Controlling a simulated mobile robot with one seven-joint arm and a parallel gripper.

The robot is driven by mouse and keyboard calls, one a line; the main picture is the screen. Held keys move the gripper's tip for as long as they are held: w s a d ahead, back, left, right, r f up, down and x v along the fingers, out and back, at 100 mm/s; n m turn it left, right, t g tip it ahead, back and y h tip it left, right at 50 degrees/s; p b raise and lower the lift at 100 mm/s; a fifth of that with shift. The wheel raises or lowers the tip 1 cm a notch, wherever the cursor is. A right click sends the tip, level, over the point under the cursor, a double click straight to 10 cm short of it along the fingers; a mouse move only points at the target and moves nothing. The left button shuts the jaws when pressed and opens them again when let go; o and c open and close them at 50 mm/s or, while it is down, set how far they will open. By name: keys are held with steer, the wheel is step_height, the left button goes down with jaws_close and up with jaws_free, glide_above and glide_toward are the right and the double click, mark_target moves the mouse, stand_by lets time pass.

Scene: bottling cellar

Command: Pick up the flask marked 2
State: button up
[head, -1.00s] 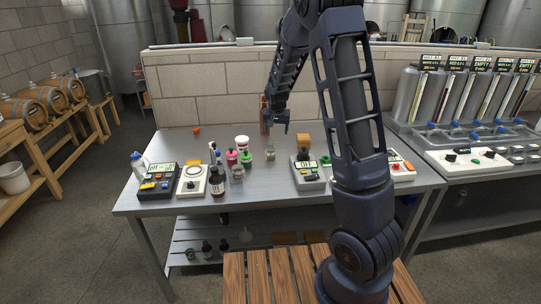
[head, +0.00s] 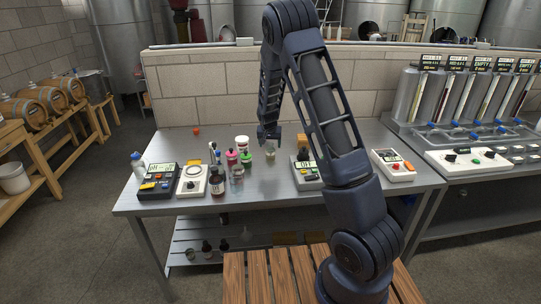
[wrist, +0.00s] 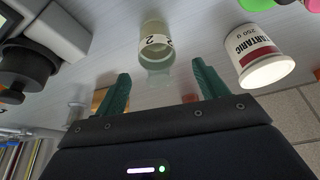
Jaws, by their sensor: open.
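The flask marked 2 is a small clear flask with a white label (wrist: 157,42). In the wrist view it stands ahead of the gap between the fingers, roughly centred and not gripped. In the head view the flask (head: 270,154) is upright on the steel bench, just below my gripper (head: 268,139). In the wrist view my gripper (wrist: 160,82) is open, with a green finger on either side and nothing held. I cannot tell exactly how far the fingertips are from the flask.
A white tartaric tub (wrist: 262,57) stands close to the flask; it also shows in the head view (head: 242,142). Pink- and green-capped bottles stand left of it. A grey instrument (head: 307,172) stands to the right, partly behind my arm.

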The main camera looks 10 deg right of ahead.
mark_target(271, 149)
steer(key=shift+x, duration=2.55)
steer(key=shift+d, duration=0.15)
steer(key=c, duration=1.1)
steer(key=shift+r, duration=0.15)
steer(key=shift+c, duration=0.2)
